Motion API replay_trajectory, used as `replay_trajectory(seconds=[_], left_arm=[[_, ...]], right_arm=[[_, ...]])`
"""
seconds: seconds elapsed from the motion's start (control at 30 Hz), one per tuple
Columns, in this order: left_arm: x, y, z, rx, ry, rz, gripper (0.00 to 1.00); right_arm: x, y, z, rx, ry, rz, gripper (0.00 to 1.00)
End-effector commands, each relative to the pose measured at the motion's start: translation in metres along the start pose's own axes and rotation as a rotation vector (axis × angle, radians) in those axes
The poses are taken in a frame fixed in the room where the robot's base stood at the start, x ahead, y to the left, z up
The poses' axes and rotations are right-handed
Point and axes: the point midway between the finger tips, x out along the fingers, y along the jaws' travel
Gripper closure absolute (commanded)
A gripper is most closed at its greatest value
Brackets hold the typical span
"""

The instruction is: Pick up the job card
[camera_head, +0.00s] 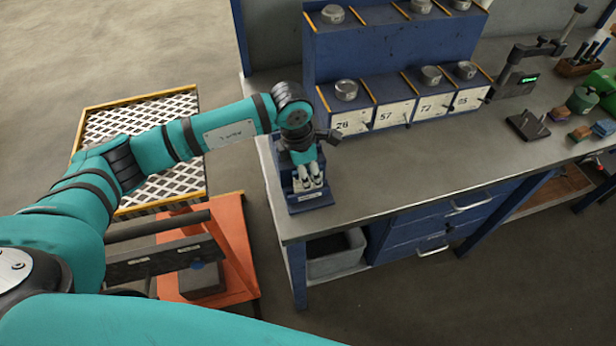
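My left gripper (310,183) points down at a small blue holder (310,203) on the near left corner of the grey workbench. Its pale fingertips are low over or inside the holder, and I cannot tell how far apart they are. The holder has a small white label on its front. I cannot make out a job card for certain; the gripper and wrist cover much of the holder. My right gripper is not in view.
A blue rack (395,45) with numbered white plates and metal cylinders stands behind on the workbench (420,165). A gauge with a green display (528,79) is farther right. An orange stand (233,235) and a yellow-edged grate (135,115) are left. The bench's middle is clear.

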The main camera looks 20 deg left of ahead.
Motion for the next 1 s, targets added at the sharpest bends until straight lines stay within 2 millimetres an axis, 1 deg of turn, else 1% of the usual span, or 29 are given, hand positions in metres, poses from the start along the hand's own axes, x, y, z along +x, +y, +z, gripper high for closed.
replay_trajectory(seconds=[0.13, 0.4, 0.8, 0.93, 1.0], left_arm=[[0.0, 0.0, 0.0, 0.0, -0.001, 0.0, 0.64], [0.0, 0.0, 0.0, 0.0, -0.001, 0.0, 0.99], [-0.001, 0.0, 0.001, 0.001, -0.002, 0.0, 1.0], [-0.007, 0.0, 0.002, 0.002, -0.004, 0.001, 1.0], [-0.013, 0.001, 0.003, 0.002, -0.004, 0.002, 1.0]], right_arm=[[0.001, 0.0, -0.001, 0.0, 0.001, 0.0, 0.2], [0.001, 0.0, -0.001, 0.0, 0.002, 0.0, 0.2], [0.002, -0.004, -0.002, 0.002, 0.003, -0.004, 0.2], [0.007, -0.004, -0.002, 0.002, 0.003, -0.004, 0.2], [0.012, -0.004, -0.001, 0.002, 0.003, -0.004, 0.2]])
